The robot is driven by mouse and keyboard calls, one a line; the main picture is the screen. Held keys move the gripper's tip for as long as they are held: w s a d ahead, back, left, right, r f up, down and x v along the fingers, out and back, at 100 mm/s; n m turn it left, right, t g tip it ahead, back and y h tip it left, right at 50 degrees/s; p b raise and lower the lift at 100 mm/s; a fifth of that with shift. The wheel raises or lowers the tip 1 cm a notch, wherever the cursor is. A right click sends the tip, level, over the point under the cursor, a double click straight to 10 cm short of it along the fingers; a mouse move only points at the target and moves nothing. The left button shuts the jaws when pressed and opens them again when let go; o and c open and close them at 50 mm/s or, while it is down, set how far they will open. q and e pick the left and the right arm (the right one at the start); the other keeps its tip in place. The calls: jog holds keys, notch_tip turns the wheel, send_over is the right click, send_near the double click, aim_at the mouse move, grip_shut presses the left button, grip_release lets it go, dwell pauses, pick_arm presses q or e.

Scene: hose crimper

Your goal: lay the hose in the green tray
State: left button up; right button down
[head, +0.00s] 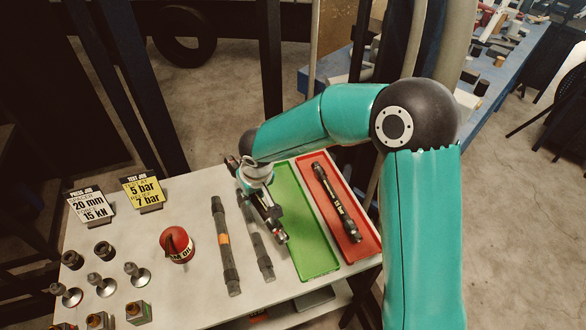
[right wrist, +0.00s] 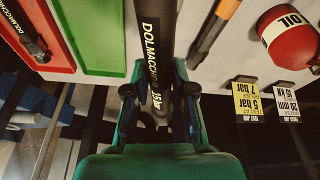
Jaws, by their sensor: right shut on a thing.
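My right gripper (head: 257,183) is shut on a dark hose with white lettering (head: 270,213). In the right wrist view the fingers (right wrist: 160,98) close around this hose (right wrist: 152,45). It appears held above the table, its near end overlapping the green tray's left edge in the head view. The green tray (head: 318,262) is empty where visible, right of the gripper; it also shows in the right wrist view (right wrist: 95,40). The gripper hides part of the held hose. My left gripper is not in view.
The red tray (head: 362,246), right of the green one, holds another dark hose (head: 335,203). An orange-banded hose (head: 225,250) and a greyish hose-like piece (head: 260,248) lie left of the green tray. A red oil can (head: 177,246), signs and several metal fittings stand farther left.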

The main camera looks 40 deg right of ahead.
jog(key=shift+w+a, duration=0.3)
jog(key=shift+a, duration=0.15)
jog(key=s+d+r+m+b, duration=0.1)
jog(key=d+b, duration=0.3)
jog(key=d, duration=0.2)
jog(key=r+m+b, duration=0.1)
jog(key=r+b, duration=0.1)
send_over(294, 213)
jog(key=shift+h, duration=0.3)
jog(key=f+b, duration=0.2)
jog(key=f, duration=0.1)
jog(key=f+b, duration=0.3)
jog(key=f, duration=0.1)
jog(key=s+f+b, duration=0.1)
jog(key=f+b, duration=0.1)
jog(key=f, duration=0.2)
jog(key=shift+a+b, duration=0.15)
jog(key=shift+b, duration=0.15)
notch_tip(294, 213, down, 4)
jog(key=b, duration=0.4)
jog(key=shift+w+f, duration=0.1)
jog(key=c, duration=0.9)
grip_release()
